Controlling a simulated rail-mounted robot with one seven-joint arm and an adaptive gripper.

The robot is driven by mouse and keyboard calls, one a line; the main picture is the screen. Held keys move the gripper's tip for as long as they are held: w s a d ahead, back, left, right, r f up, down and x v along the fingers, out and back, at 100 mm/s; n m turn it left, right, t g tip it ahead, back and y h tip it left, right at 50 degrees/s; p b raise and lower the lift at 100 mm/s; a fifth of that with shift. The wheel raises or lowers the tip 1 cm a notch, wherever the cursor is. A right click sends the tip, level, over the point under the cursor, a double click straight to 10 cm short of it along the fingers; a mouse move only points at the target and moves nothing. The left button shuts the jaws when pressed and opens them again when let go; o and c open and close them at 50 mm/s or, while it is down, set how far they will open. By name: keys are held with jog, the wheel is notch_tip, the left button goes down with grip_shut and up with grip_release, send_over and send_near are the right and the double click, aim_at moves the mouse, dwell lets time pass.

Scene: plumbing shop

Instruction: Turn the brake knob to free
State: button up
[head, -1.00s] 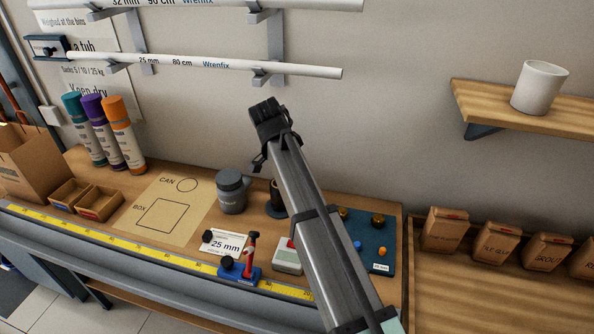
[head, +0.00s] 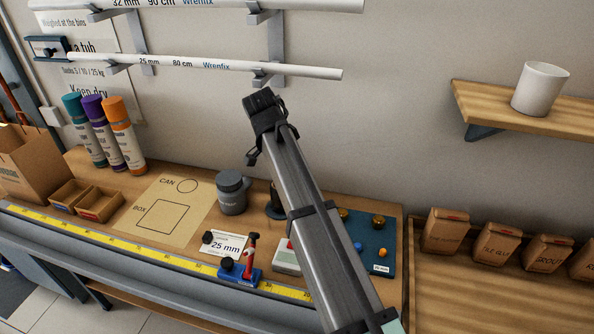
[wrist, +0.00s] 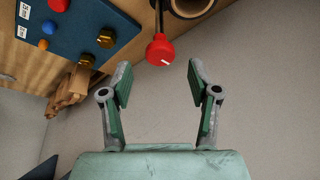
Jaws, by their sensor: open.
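The brake knob (wrist: 161,50) shows in the wrist view as a red round knob with a short white mark, on a dark stem. My gripper (wrist: 159,76) is open and empty, with one green-grey finger on each side of the view. The knob sits just past the fingertips, close to the middle of the gap, and I see no contact. In the head view my arm stands across the bench. I cannot make out the knob or my gripper there.
A blue mat (head: 378,258) with small fittings lies beside the knob; it also shows in the wrist view (wrist: 75,38). A grey canister (head: 231,192) and a blue tool with a red handle (head: 247,262) stand left of my arm. White pipes (head: 205,66) hang above.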

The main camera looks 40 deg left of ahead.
jog(key=v, duration=0.8)
jog(key=shift+r, duration=0.3)
jog(key=shift+s, duration=0.1)
